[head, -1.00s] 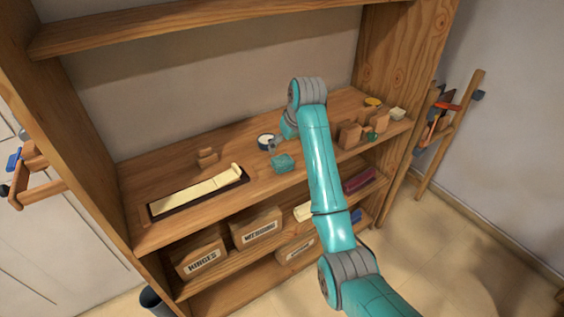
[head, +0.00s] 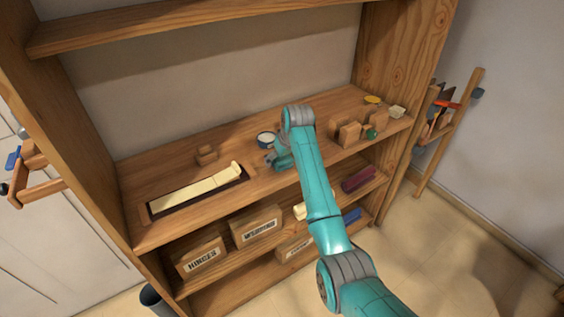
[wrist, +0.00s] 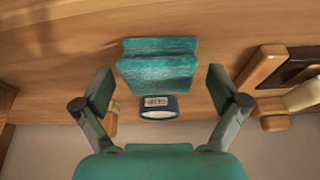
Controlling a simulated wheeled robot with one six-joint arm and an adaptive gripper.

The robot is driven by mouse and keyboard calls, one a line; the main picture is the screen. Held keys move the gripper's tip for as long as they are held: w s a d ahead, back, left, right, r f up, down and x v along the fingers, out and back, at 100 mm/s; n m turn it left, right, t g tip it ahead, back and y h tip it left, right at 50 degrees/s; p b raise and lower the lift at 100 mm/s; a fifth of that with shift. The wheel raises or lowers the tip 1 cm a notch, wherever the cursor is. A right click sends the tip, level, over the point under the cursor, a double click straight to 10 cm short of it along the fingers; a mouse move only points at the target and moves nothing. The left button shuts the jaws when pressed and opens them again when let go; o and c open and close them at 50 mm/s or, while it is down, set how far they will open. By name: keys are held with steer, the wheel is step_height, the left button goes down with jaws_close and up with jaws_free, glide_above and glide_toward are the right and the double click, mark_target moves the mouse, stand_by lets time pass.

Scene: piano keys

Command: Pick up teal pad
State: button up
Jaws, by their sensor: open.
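The teal pad (wrist: 158,66) is a ridged teal block on the wooden shelf, seen in the wrist view. My gripper (wrist: 162,88) is open, with one finger on each side of the pad's span and a gap on both sides. Nothing is held. In the head view my gripper (head: 281,160) is low over the shelf's front middle, and it and my arm hide the pad. I cannot tell the exact height of the fingertips over the pad.
A blue glue tin (wrist: 158,112) stands close to the pad; it also shows in the head view (head: 266,139). Wooden blocks (head: 349,134) stand to the right.

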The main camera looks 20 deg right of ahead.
steer(key=c, duration=1.2)
steer(key=shift+o, duration=0.2)
step_height(320, 180, up, 10)
steer(key=o, duration=0.4)
steer(key=c, duration=0.4)
steer(key=shift+o, duration=0.2)
steer(key=shift+s, duration=0.1)
